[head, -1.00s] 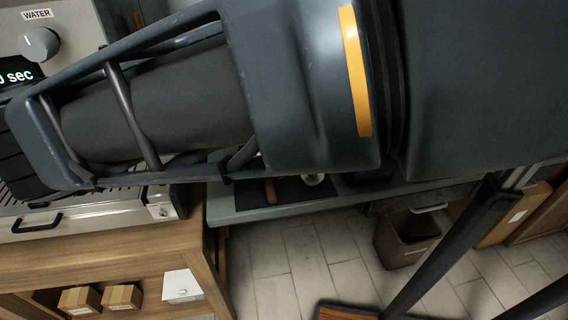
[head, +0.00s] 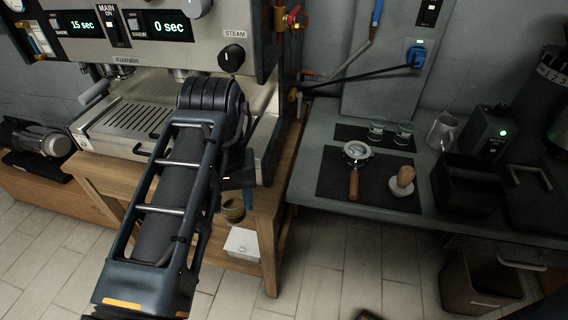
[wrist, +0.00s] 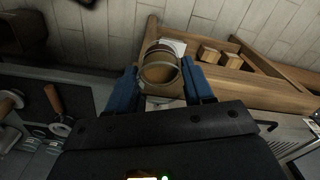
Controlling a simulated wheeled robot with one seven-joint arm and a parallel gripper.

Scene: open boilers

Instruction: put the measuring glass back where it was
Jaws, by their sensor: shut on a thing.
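The measuring glass (wrist: 160,70) is between the two blue fingers of my gripper (wrist: 163,85) in the wrist view. Its round rim faces the camera, and it looks brownish inside; I cannot tell whether that is liquid or the wood behind. My gripper (head: 238,186) is shut on it. In the head view the glass (head: 233,210) hangs below my gripper, in front of the wooden stand's open side, with my arm hiding part of the area. Two small glasses (head: 376,130) (head: 403,133) stand on a dark mat (head: 352,131) at the back of the right counter.
The espresso machine (head: 150,50) stands on the wooden stand (head: 272,235). The grey counter (head: 310,160) holds a portafilter (head: 354,180), a tamper (head: 403,181), a steel pitcher (head: 441,131) and a black box (head: 466,185). A white box (head: 243,242) sits low in the stand.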

